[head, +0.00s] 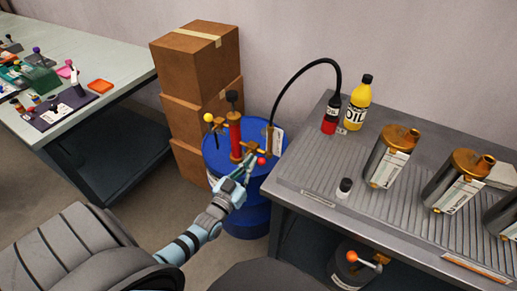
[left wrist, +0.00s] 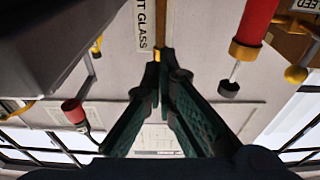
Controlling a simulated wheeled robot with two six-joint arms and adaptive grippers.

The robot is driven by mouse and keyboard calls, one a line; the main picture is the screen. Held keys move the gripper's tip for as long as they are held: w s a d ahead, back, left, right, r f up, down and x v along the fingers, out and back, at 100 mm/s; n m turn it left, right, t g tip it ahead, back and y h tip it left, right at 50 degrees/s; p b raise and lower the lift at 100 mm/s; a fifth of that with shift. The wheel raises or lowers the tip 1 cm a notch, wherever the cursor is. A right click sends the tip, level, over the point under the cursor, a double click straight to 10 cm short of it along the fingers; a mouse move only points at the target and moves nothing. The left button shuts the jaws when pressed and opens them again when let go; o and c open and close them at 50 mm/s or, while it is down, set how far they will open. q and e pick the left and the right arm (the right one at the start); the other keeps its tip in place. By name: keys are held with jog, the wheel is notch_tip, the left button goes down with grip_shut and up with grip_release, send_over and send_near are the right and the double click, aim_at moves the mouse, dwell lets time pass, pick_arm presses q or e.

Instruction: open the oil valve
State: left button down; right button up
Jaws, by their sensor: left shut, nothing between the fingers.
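A blue barrel (head: 222,158) carries brass pump fittings and an upright red pump cylinder (head: 235,130) with a black knob on top. My left gripper (head: 246,164) is at the barrel's front right, close to the red knob. In the left wrist view its fingers (left wrist: 161,62) meet at the tips, shut and empty, below a "T GLASS" label (left wrist: 144,22). The red cylinder (left wrist: 256,22) is upper right. My right gripper is not in view.
Brass-topped canisters (head: 387,160) stand on the grey bench (head: 305,180). Stacked cartons (head: 195,60) are behind the barrel.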

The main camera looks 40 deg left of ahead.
pick_arm(q)
jog(key=s, duration=0.3)
jog(key=shift+s+d+f, duration=0.15)
jog(key=shift+f, duration=0.15)
